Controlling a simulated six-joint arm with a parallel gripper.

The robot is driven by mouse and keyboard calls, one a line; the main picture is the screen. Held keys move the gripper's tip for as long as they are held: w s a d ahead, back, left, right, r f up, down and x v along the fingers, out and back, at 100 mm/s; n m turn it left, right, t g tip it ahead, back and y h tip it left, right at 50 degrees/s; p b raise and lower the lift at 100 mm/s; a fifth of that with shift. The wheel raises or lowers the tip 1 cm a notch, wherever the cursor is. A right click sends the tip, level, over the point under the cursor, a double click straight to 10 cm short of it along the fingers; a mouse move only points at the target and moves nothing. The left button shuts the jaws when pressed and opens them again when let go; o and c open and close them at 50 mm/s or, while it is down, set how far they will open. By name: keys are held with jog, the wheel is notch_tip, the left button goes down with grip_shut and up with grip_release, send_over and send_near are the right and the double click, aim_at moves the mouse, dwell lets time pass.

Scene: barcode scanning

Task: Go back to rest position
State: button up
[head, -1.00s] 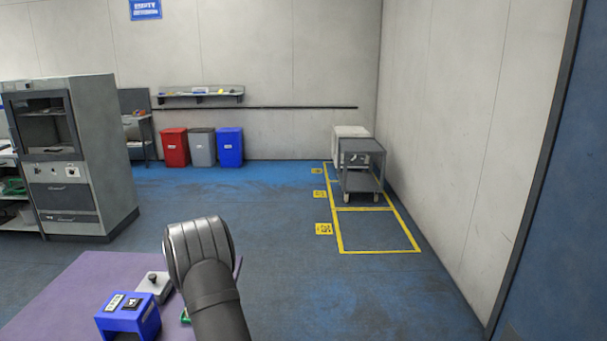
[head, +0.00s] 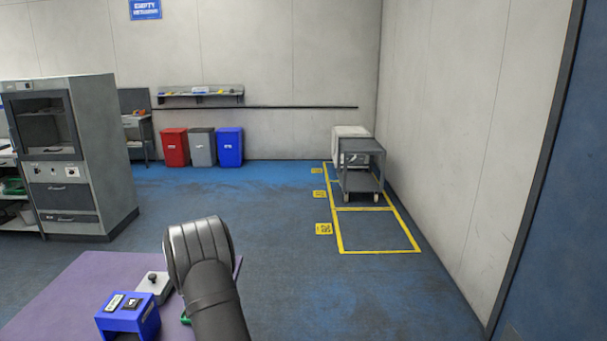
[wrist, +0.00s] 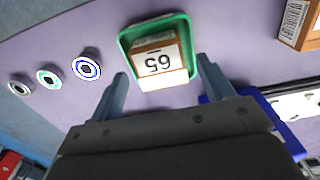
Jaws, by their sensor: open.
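My gripper (wrist: 162,66) shows in the wrist view with its two fingers spread apart and nothing held between them. Beyond the fingertips, a brown box (wrist: 155,45) with a white label reading 65, upside down in the picture, lies in a green tray (wrist: 126,40). In the head view my own arm covers most of the tray, and the gripper itself is hidden. The purple table (head: 85,275) carries a blue device (head: 128,318) with dark and white parts on top. A light grey box with a black knob (head: 153,285) stands behind it.
Three round ringed pieces (wrist: 87,67) lie left of the tray in the wrist view. Another brown box with a barcode label (wrist: 297,22) is at the upper right. A blue edge (wrist: 290,140) shows beside the right finger. A grey cart (head: 362,170) stands far off by the wall.

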notch_tip(320, 180, down, 2)
jog(key=shift+f, duration=0.1)
jog(key=r, duration=0.5)
jog(key=shift+d, duration=0.25)
jog(key=s+d+r+m, duration=0.25)
jog(key=d+m, duration=0.55)
jog(key=d, duration=0.5)
jog(key=s+d+r+m, duration=0.2)
jog(key=d+r+m, duration=0.2)
jog(key=d+m, duration=0.7)
jog(key=a+n, duration=0.1)
jog(key=s+a+n, duration=0.1)
jog(key=a, duration=0.1)
jog(key=s+a+n, duration=0.1)
jog(key=a, duration=0.1)
jog(key=shift+s, duration=0.2)
